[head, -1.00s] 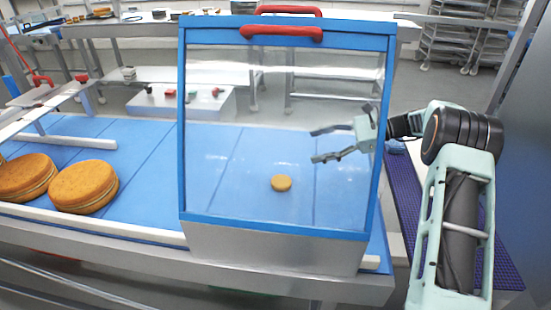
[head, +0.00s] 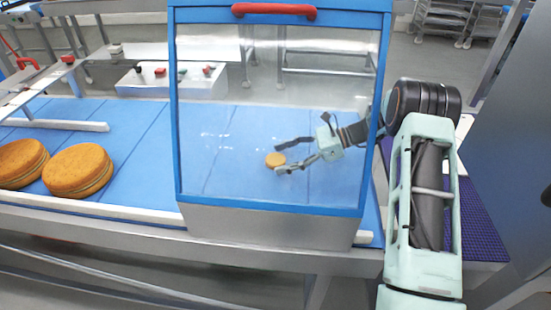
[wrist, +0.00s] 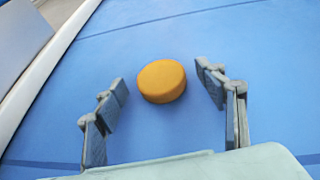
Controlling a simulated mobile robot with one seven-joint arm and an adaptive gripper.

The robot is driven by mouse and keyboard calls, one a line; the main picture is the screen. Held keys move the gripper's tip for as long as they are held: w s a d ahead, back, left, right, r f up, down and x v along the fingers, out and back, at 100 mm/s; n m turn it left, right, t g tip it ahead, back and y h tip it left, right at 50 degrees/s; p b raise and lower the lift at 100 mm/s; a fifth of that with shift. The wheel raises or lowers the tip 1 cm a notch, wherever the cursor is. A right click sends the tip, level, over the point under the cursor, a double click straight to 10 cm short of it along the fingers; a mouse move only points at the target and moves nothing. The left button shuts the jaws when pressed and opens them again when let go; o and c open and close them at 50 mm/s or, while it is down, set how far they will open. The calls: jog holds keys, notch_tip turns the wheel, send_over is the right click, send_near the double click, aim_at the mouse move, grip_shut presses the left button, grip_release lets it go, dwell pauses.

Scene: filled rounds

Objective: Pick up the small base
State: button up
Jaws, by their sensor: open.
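The small base (head: 275,159) is a round golden-brown cake disc lying flat on the blue conveyor belt, seen through the clear panel of the guard. In the wrist view the small base (wrist: 162,81) lies just beyond and between the fingertips. My gripper (head: 283,157) is open, reaching in from the right behind the panel, with its fingers pointing left at the base. In the wrist view my gripper (wrist: 160,84) has one finger on each side, with a gap between each and the base. Nothing is held.
A blue-framed clear guard (head: 180,110) with a red handle (head: 274,12) stands over the belt (head: 130,130). Two large stacked cakes (head: 78,170) lie on the belt at left. A white rail (wrist: 50,75) runs along the belt's edge in the wrist view.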

jog(key=shift+a+f, duration=0.2)
jog(key=shift+a, duration=0.25)
jog(key=c, duration=0.9)
jog(key=shift+r, duration=0.1)
